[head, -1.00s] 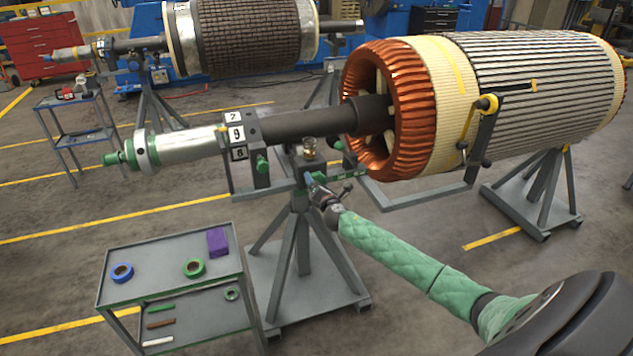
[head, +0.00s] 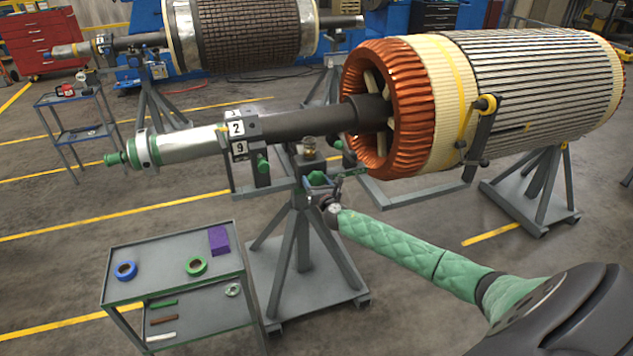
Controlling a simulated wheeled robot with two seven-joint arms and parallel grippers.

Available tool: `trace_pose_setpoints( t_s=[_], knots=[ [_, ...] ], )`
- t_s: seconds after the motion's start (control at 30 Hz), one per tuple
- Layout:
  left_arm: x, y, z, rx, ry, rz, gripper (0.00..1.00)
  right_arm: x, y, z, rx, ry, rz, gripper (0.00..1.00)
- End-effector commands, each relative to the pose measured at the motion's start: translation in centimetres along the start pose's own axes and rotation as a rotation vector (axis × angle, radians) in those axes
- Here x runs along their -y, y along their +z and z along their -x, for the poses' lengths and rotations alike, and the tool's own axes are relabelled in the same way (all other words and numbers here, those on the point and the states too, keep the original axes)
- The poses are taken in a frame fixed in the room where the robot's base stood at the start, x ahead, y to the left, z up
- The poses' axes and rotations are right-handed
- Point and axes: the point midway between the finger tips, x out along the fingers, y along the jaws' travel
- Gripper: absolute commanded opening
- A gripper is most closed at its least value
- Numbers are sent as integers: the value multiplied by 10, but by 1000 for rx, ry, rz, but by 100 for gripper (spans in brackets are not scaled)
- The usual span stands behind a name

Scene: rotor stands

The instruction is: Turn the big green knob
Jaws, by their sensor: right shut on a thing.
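The big green knob (head: 318,179) is on the front of the near rotor stand (head: 300,225), below a small brass-topped fitting (head: 309,147). My right gripper (head: 321,190) is at the knob and shut on it; its fingers are small and partly hidden here. My right arm reaches in from the lower right in a green quilted sleeve. The near rotor (head: 540,90), with copper end windings (head: 395,105), lies level on its stands. Its shaft carries a numbered collar (head: 237,130) showing 2 and 9. My left gripper is out of view.
Smaller green knobs (head: 263,163) sit close by on the stand. A grey cart (head: 150,253) with tape rolls and a purple box (head: 219,240) stands at lower left. A second rotor (head: 250,35) is behind. Floor is open at lower middle.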

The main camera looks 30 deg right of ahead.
Motion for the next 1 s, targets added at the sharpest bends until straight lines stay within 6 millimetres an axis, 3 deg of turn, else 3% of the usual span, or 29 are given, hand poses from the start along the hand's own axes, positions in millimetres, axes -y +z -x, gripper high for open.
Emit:
trace_pose_setpoints(
  t_s=[0.37, 0.4, 0.5, 0.83, 1.0],
  knots=[
    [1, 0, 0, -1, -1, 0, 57, 0, -3, 1, -4, 1, 3, 41],
    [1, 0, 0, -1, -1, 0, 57, 0, -4, 1, -4, 1, 3, 70],
    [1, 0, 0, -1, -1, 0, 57, 0, -3, 1, -4, 1, 3, 86],
    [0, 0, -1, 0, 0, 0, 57, 0, -2, 3, -2, 0, 3, 86],
    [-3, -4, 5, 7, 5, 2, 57, 2, -4, 19, -2, 0, 3, 86]
  ],
)
